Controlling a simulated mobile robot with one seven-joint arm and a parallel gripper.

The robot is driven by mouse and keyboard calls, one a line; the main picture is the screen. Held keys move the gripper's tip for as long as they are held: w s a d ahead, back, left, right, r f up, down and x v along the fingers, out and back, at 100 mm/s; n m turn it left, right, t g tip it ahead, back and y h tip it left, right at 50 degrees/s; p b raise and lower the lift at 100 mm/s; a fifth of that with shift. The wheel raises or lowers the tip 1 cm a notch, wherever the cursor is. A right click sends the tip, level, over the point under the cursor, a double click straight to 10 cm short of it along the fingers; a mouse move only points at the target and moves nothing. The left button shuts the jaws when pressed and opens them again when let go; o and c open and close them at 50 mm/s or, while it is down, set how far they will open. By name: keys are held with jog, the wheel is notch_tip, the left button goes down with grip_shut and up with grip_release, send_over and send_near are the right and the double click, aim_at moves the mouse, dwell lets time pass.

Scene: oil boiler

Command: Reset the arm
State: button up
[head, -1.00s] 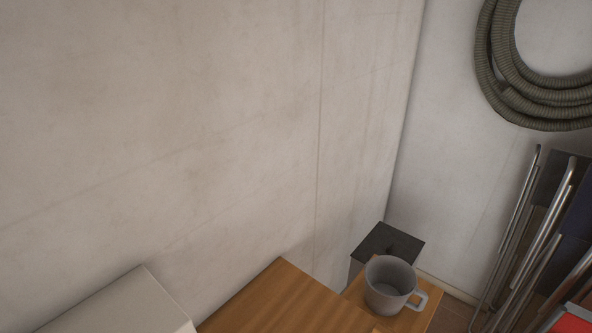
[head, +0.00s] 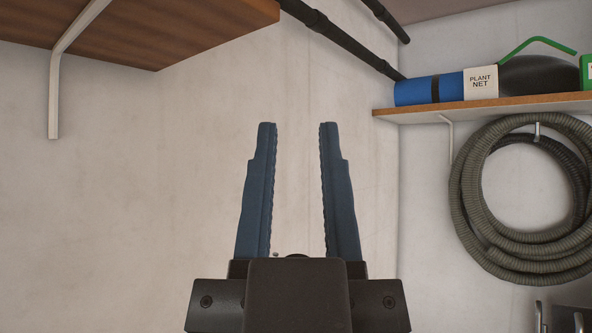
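The dark gripper body fills the bottom centre. The rest of my arm is hidden behind or below it.
A wooden shelf (head: 140,40) with a white bracket (head: 65,75) juts out at the upper left. A second shelf (head: 490,108) at the right holds a blue roll (head: 430,90). A coiled grey hose (head: 468,210) hangs below it. Dark pipes (head: 345,40) run along the top.

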notch_tip(320, 180, down, 6)
jog(key=b, duration=0.5)
jog(key=shift+w+a+b, duration=0.15)
jog(key=shift+b, duration=0.25)
